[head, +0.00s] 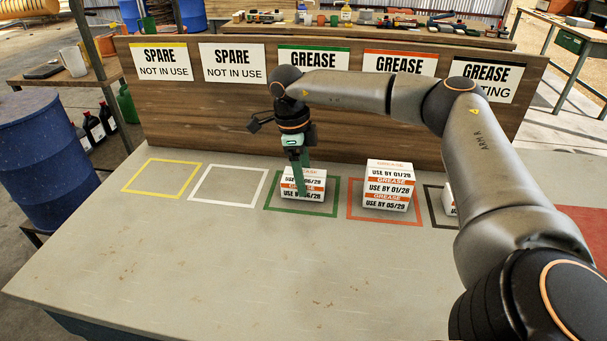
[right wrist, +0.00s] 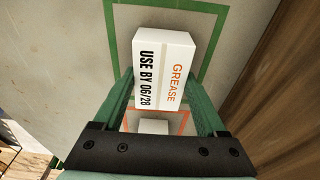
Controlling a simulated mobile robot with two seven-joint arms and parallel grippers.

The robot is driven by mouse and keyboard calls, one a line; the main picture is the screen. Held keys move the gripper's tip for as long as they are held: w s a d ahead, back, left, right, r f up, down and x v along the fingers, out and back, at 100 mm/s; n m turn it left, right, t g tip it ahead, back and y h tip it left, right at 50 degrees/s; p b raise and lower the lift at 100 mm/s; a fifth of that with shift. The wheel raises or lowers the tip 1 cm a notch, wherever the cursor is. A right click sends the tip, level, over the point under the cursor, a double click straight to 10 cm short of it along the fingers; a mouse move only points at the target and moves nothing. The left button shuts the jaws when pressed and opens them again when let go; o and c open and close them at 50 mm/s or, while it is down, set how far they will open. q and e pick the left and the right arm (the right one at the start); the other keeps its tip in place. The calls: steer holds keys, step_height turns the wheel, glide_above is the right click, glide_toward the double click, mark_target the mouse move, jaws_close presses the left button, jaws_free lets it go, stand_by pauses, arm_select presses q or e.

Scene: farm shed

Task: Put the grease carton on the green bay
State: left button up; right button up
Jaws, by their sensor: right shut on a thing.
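The grease carton (head: 314,196) is a white box with an orange "GREASE" and black "USE BY 06/28". It appears within the green bay (head: 274,208), a green outline on the bench below a green-edged GREASE sign. My right gripper (head: 301,184) reaches down from above and is shut on this carton. In the right wrist view the carton (right wrist: 163,65) is between the two green fingers, with the green outline (right wrist: 113,45) around it. I cannot tell whether its underside touches the bench. My left gripper is out of view.
The orange bay (head: 351,214) to the right holds two stacked grease cartons (head: 387,188). The dark bay (head: 432,208) beyond has a white carton (head: 449,204) mostly behind my arm. The yellow (head: 130,176) and white (head: 195,191) bays are empty. A signboard (head: 220,115) stands behind.

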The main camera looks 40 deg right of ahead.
steer(key=o, duration=1.4)
steer(key=shift+f, duration=0.15)
step_height(320, 180, up, 12)
steer(key=w+a+p, duration=0.1)
steer(key=shift+a, duration=0.15)
